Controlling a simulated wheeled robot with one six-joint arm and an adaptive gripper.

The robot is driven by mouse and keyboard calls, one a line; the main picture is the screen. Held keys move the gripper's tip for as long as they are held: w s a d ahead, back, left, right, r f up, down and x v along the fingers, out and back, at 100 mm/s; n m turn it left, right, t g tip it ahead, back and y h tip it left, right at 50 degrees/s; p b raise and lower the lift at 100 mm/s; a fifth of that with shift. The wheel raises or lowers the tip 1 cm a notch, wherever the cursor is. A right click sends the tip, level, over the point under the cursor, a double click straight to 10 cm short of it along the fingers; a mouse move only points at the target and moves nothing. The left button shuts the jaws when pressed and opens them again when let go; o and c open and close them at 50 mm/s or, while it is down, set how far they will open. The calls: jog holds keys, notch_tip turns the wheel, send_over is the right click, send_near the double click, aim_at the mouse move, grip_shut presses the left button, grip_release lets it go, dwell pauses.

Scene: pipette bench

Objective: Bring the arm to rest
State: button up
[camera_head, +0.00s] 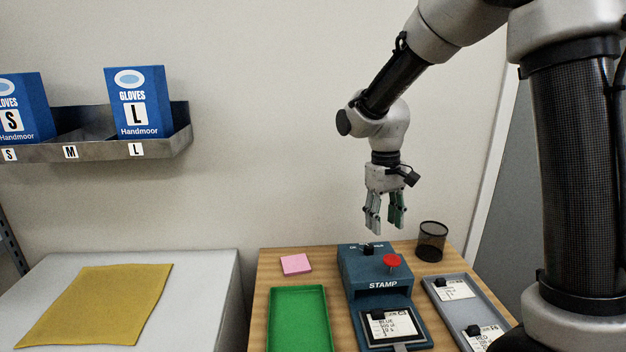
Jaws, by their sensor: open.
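My gripper (383,222) hangs from my arm at the centre right of the head view, fingers pointing down. Its fingers are apart with nothing between them. It is above the back of the blue stamp machine (360,271), clear of it. The stamp machine has a red knob (392,261) on top and a card (391,326) with a black clip lying in its front.
A green tray (271,318) and a pink pad (295,264) are left of the machine. A grey tray (428,291) with cards and a black mesh cup (431,242) are right. A wall shelf (80,150) holds blue glove boxes (139,101). A yellow cloth (95,303) lies on the left bench.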

jog(key=s+d+r+m+t, duration=0.1)
jog(key=s+d+r, duration=0.3)
jog(key=s, duration=0.3)
jog(key=s+d+r+m+t, duration=0.1)
jog(key=s+d+r, duration=0.3)
jog(key=s, duration=0.4)
jog(key=s+d+r+m+t, duration=0.1)
jog(key=s+d+r+t, duration=0.2)
jog(key=s+d, duration=0.2)
jog(key=s, duration=0.2)
jog(key=shift+s+d+r+y, duration=0.3)
jog(key=shift+r, duration=0.1)
